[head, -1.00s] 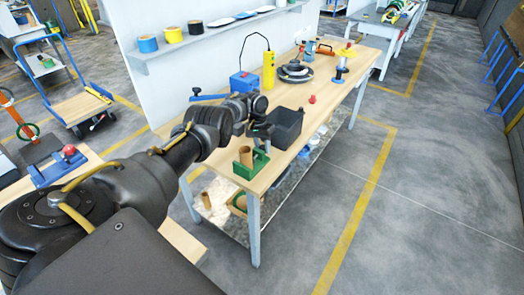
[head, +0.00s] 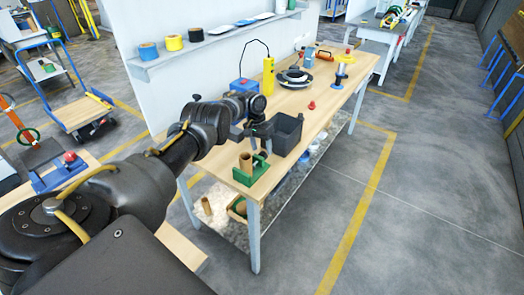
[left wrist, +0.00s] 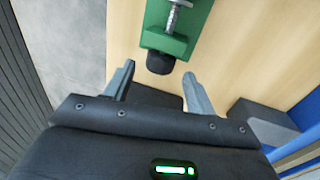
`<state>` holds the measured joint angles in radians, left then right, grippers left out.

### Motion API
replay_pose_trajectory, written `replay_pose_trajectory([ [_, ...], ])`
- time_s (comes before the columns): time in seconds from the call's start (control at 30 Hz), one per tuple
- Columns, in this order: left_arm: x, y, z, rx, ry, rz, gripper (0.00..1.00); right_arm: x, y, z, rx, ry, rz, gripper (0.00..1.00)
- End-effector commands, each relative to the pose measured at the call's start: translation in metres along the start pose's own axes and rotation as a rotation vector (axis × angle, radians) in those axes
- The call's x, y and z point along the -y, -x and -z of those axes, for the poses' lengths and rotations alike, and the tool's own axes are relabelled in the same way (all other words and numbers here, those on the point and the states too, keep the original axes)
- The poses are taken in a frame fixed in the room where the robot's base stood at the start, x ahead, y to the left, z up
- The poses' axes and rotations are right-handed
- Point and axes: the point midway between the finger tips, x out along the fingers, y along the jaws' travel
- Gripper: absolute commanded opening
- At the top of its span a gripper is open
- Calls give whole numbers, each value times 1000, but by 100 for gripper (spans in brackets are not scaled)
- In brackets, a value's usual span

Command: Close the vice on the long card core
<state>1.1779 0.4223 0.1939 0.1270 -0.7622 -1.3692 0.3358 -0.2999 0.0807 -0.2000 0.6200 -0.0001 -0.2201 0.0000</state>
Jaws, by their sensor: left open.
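The green vice (head: 263,166) sits at the near end of the long workbench. A brown card core (head: 246,162) stands upright in it. Its full fit against the jaws is too small to tell. In the left wrist view the vice (left wrist: 178,42) is at the top, with its metal screw (left wrist: 174,17) and black knob (left wrist: 160,62). My left gripper (left wrist: 160,73) is open, with the knob between and slightly beyond its fingertips, not gripped. In the head view my left gripper (head: 262,136) is just above the vice. My right gripper is not in view.
A dark open bin (head: 287,134) stands close beside my left gripper. Farther along the bench (head: 320,112) are a red knob (head: 311,105), a black ring (head: 294,77), a yellow bottle (head: 268,76) and a spool (head: 342,70). A grey block (left wrist: 262,122) shows right of my fingers.

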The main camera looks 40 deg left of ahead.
Motion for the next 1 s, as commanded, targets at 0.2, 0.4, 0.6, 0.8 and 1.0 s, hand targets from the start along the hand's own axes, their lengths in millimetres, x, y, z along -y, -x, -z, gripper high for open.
replay_pose_trajectory([
  [0.2, 0, 46, 1, -2, -1, 0, 56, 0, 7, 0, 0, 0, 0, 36],
  [0.4, 1, 70, 0, 0, 0, 0, 56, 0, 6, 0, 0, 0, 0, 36],
  [0.6, 0, 77, 0, 0, 1, 0, 56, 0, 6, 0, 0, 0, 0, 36],
  [0.8, 0, 77, 0, 1, 1, 0, 56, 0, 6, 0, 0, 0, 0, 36],
  [1.0, -2, 68, 4, 10, 83, 74, 56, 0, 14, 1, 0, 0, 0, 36],
])
